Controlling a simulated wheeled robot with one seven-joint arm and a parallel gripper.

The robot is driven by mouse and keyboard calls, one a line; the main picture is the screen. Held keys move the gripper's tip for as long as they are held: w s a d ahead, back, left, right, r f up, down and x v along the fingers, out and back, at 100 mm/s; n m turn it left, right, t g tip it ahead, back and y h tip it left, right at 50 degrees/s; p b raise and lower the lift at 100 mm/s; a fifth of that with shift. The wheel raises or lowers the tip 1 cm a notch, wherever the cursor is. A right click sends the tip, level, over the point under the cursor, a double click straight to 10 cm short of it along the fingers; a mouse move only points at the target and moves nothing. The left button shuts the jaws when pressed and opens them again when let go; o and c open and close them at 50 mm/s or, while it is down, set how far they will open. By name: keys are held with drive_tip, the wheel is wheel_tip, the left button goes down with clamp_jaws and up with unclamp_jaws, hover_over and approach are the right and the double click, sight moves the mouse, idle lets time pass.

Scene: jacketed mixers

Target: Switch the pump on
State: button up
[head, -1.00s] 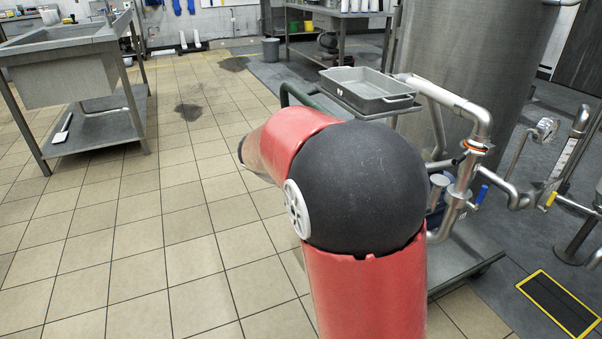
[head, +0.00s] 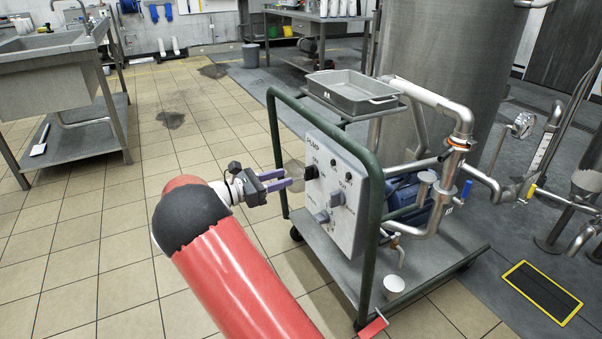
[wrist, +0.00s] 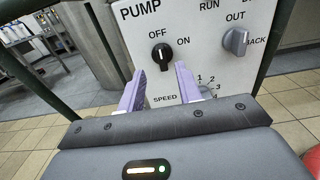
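The pump's white control panel (head: 345,190) is mounted on a green-framed cart. Its black OFF/ON switch knob (wrist: 162,56) shows in the wrist view, its grip upright towards OFF; the same knob is small in the head view (head: 311,173). My gripper (head: 288,181) is left of the panel, its purple fingers pointing at the knob. In the wrist view the fingers are apart with nothing between them, their tips just below the knob. I cannot tell whether they touch the panel. A grey OUT/BACK knob (wrist: 236,40) is right of the switch. The speed dial is partly hidden in the wrist view.
A grey speed knob (head: 322,216) sits lower on the panel. A grey tray (head: 352,90) stands on top of the cart, with pipes and valves to the right. The tiled floor left of the cart is open.

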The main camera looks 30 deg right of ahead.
sight(305, 171)
drive_tip(key=d, duration=0.7)
drive_tip(key=shift+w+d, duration=0.1)
drive_tip(key=shift+d, duration=0.05)
drive_tip(key=shift+c, duration=0.3)
clamp_jaws()
